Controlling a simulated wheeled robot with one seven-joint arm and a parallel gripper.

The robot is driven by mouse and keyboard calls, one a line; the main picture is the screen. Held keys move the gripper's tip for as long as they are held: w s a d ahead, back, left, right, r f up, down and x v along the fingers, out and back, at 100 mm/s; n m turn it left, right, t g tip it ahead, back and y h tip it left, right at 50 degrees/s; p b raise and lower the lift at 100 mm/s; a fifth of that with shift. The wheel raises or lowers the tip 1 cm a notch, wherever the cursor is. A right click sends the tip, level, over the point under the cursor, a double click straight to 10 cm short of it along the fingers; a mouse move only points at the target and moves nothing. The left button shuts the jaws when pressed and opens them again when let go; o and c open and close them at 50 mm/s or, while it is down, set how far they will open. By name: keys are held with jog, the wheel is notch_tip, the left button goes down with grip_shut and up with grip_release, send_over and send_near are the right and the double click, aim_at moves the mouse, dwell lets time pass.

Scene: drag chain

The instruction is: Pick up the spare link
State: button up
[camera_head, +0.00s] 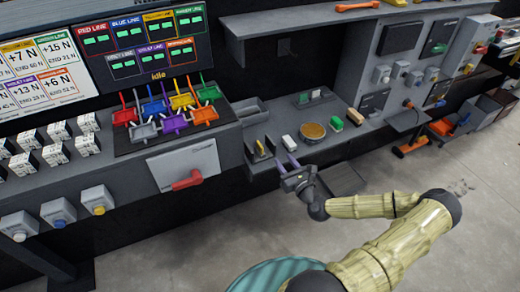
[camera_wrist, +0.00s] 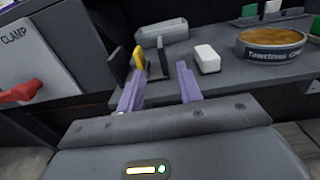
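My gripper (camera_head: 287,163) is at the front edge of the grey work shelf (camera_head: 262,167). In the wrist view its two purple fingers (camera_wrist: 160,72) are apart, with nothing held between them. Beyond the fingertips stand a dark upright piece (camera_wrist: 163,57), a yellow upright piece (camera_wrist: 139,57) and another dark piece at the left (camera_wrist: 116,66). A small white block (camera_wrist: 207,58) sits just right of the right finger. I cannot tell which of these is the spare link; none is clearly marked.
A round tin (camera_wrist: 271,44) with a brown top stands right of the white block. A grey tray (camera_wrist: 162,33) lies behind the upright pieces. A green block (camera_head: 337,122) stands further right. The clamp panel with a red handle (camera_head: 187,180) is at the left.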

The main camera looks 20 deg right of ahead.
jog(key=p, duration=0.1)
send_near(266, 137)
jog(key=shift+w+f, duration=0.15)
jog(key=shift+w, duration=0.65)
jog(key=shift+w+f, duration=0.1)
jog(key=shift+w, duration=0.2)
jog(key=shift+w+f+p, duration=0.15)
jog(key=shift+w+p, duration=0.8)
jog(key=shift+w, duration=1.65)
grip_shut()
